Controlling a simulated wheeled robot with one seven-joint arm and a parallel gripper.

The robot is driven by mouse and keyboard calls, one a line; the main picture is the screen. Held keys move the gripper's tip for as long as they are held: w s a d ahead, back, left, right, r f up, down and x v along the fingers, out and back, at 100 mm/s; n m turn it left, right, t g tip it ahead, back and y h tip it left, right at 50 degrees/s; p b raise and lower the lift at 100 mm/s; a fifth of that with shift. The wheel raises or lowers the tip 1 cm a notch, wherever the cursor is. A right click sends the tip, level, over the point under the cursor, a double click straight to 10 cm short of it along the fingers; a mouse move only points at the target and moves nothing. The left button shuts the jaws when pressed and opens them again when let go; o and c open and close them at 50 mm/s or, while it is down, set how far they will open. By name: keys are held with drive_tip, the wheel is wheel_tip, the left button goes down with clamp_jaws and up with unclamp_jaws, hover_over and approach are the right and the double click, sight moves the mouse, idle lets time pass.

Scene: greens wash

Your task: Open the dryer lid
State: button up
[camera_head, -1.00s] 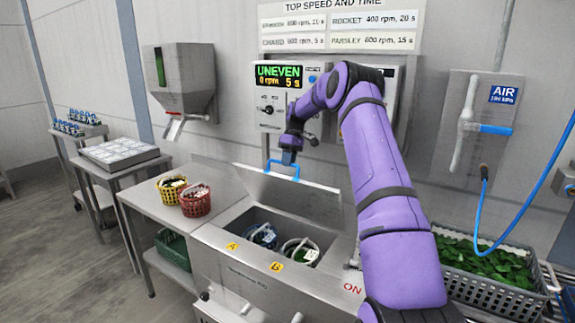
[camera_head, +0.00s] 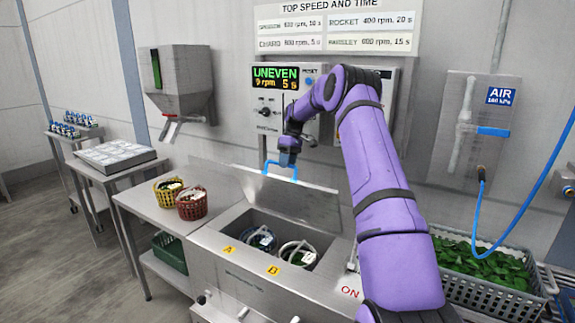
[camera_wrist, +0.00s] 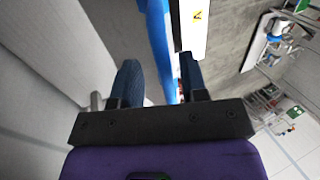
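The dryer lid (camera_head: 305,200) is a steel panel tilted up, hinged at the back of the dryer, with the opening below it uncovered. Its blue handle (camera_head: 268,167) is at the upper edge. My gripper (camera_head: 287,162) is at this handle, above the lid. In the wrist view, the blue handle (camera_wrist: 158,40) passes between the two fingers of my gripper (camera_wrist: 160,75). The fingers stand apart, with a narrow gap on the left side of the handle. Two baskets, one blue (camera_head: 262,239) and one pale (camera_head: 298,254), sit inside the dryer behind labels A and B.
The control panel (camera_head: 275,95) reads "UNEVEN". A yellow basket (camera_head: 168,190) and a red basket (camera_head: 191,206) stand on the steel table at left. A grey crate of greens (camera_head: 480,295) stands at right. A hopper (camera_head: 180,80) hangs on the wall.

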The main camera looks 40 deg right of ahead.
drive_tip(key=v, duration=0.6)
drive_tip(key=shift+d+r, duration=0.25)
drive_tip(key=shift+r, duration=0.15)
drive_tip(key=shift+w, duration=0.1)
drive_tip(key=shift+c, duration=0.2)
